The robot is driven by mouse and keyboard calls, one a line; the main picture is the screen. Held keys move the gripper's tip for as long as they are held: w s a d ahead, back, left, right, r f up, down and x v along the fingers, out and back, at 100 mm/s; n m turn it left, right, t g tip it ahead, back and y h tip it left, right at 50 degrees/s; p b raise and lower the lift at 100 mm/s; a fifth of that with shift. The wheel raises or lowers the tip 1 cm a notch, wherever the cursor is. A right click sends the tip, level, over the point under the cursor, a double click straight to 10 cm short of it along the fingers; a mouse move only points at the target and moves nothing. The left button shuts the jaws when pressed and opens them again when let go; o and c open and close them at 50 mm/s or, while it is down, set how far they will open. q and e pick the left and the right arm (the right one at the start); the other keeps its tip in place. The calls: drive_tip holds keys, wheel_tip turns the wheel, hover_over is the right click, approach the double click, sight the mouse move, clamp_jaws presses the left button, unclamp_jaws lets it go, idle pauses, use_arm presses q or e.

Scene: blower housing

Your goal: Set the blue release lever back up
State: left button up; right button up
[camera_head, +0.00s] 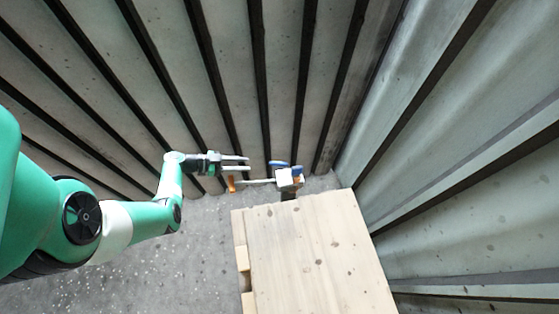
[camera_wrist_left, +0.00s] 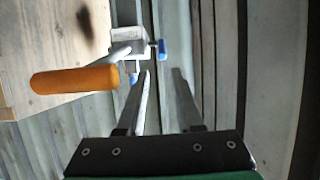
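A pale clamp-like block (camera_head: 288,180) sits at the far edge of the wooden pallet, with a grey bar and an orange handle (camera_head: 231,184) reaching left from it. Two blue parts show on the block, a longer blue piece (camera_head: 278,163) and a smaller one (camera_head: 298,168); I cannot tell for sure which is the release lever. My left gripper (camera_head: 249,163) is open and empty, left of the block and above the bar. In the left wrist view, the blue pieces (camera_wrist_left: 162,50) lie just beyond the fingertips (camera_wrist_left: 163,71), apart from them, and the orange handle (camera_wrist_left: 75,80) is left of the fingers.
The wooden pallet (camera_head: 315,255) fills the lower middle. A ribbed metal wall (camera_head: 180,70) stands close behind the gripper, and another wall (camera_head: 470,160) rises at the right. Speckled grey floor (camera_head: 150,265) is free left of the pallet.

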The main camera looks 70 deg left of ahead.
sight(269, 163)
use_arm(q)
drive_tip(key=b+x, duration=0.6)
drive_tip(key=x, duration=0.6)
drive_tip(key=shift+w+a+r, duration=0.15)
drive_tip(key=shift+w, duration=0.1)
clamp_jaws()
idle(0.9)
